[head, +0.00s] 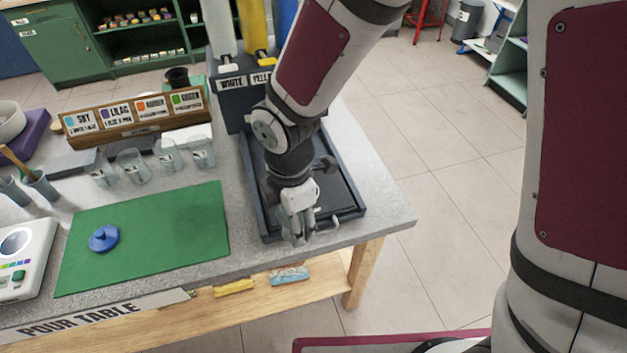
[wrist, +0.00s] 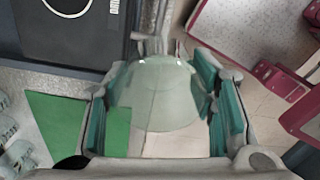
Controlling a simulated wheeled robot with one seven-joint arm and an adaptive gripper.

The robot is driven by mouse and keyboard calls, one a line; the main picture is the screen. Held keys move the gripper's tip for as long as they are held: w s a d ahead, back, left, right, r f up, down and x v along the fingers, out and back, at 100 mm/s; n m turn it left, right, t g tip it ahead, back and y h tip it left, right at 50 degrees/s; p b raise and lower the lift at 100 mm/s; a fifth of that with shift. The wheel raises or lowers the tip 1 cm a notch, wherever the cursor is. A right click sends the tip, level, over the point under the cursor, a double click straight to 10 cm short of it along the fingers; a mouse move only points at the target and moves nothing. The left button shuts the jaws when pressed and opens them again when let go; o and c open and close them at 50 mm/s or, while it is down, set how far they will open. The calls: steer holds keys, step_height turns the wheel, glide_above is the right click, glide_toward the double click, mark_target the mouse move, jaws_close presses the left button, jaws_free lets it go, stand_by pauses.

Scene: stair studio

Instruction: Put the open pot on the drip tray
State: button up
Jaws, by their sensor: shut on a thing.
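My gripper (head: 299,222) is at the front of the drip tray (head: 357,207) in the head view, its fingers pointing down. In the wrist view my gripper (wrist: 160,112) has its teal fingers on either side of a clear, greenish open pot (wrist: 160,85) and is shut on it. The pot is mostly hidden by the fingers in the head view. The dark drip tray (wrist: 110,55) with a ring mark lies at the upper left of the wrist view, beside the pot. I cannot tell the pot's height above it.
A green mat (head: 165,235) with a blue lid (head: 104,239) lies left of the tray. Several clear pots (head: 168,155) stand behind the mat. The dark dispenser (head: 238,105) stands behind the tray. The table's edge is close at the right and front.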

steer(key=w, duration=0.4)
steer(key=w+d, duration=0.1)
steer(key=w, duration=0.3)
steer(key=w+d+f, duration=0.1)
steer(key=w, duration=0.4)
steer(key=shift+w+f+p, duration=0.1)
steer(key=shift+p, duration=0.2)
steer(key=shift+a+f, duration=0.1)
steer(key=shift+f, duration=1.65)
steer(key=shift+f, duration=0.1)
steer(key=shift+f, duration=0.1)
steer(key=o, duration=1.4)
step_height(320, 180, up, 12)
steer(key=shift+r, duration=0.2)
